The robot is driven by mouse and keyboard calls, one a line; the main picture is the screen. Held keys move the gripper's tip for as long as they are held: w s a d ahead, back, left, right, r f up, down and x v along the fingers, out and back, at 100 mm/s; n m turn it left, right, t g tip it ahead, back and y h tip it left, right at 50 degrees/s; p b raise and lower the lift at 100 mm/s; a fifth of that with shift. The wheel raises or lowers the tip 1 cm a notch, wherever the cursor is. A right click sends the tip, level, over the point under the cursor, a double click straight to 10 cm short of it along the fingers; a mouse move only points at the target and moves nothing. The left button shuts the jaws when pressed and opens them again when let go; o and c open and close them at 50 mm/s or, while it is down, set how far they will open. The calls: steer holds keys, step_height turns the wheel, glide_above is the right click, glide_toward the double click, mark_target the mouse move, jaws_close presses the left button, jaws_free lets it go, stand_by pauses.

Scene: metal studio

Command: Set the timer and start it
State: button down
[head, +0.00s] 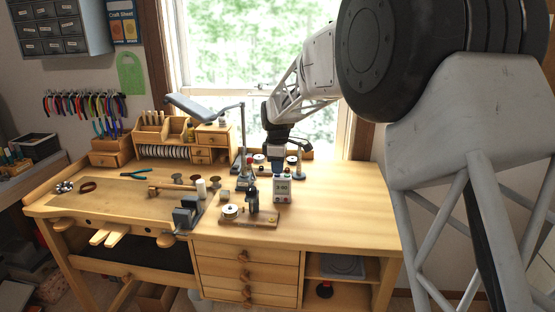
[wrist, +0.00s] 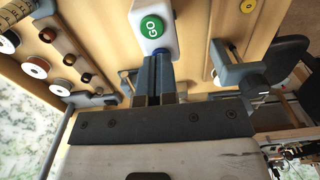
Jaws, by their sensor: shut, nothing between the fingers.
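The timer (head: 283,189) is a small white box with a display and buttons on its front, standing upright on the workbench. In the wrist view its white top (wrist: 139,18) shows with a round green GO button (wrist: 151,27). My gripper (head: 278,172) points down at the timer's top from behind in the head view. In the wrist view my gripper's fingers (wrist: 159,58) are together and empty, with tips at the timer's edge beside the GO button. A bit of blue shows at the fingertips, mostly hidden. I cannot tell whether the tips touch the timer.
A wooden board (head: 250,218) with a spool and a dark tool lies left of the timer. A grey vise (head: 186,213) sits farther left, and a lamp (head: 205,108) stands behind it. The bench top (head: 345,205) right of the timer is clear.

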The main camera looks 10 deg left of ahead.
steer(key=shift+f, duration=0.3)
steer(key=shift+s+f, duration=0.1)
steer(key=shift+f, duration=1.2)
step_height(320, 180, up, 16)
steer(key=shift+w, duration=0.2)
stand_by(0.4)
